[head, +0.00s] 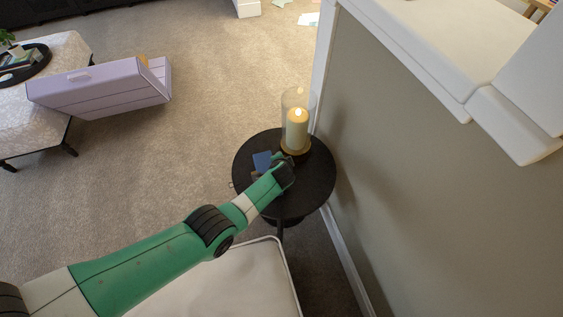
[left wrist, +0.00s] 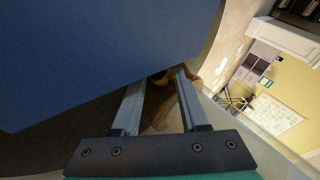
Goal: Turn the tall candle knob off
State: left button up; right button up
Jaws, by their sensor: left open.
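The tall candle (head: 297,128) is cream-coloured, with a bright glow at its top. It stands upright inside a clear glass cylinder on a gold-brown base (head: 297,150), on the round black side table (head: 317,178). My left gripper (head: 282,158) is low at the near-left side of the base. In the left wrist view its two fingers (left wrist: 160,76) are apart, with a brown-gold part near and between their tips. I cannot tell whether they touch it. The knob cannot be made out clearly. My right gripper is not in view.
A blue object (head: 262,161) lies on the table beside my gripper and fills the upper left of the left wrist view (left wrist: 100,55). A grey wall (head: 400,150) is close on the right. A cream seat (head: 235,285) stands in front. Carpet is open beyond the table.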

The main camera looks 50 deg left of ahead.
pick_arm(q)
grip_shut()
jog(key=shift+s+a+r+n+h+p, duration=0.15)
jog(key=shift+a+r+n+h+p, duration=0.15)
jog(key=shift+h+p, duration=0.5)
jog(key=shift+f+h, duration=0.1)
jog(key=shift+h, duration=0.2)
jog(key=shift+f+n+h, duration=0.1)
jog(key=shift+n+h, duration=0.2)
jog(key=shift+h, duration=0.5)
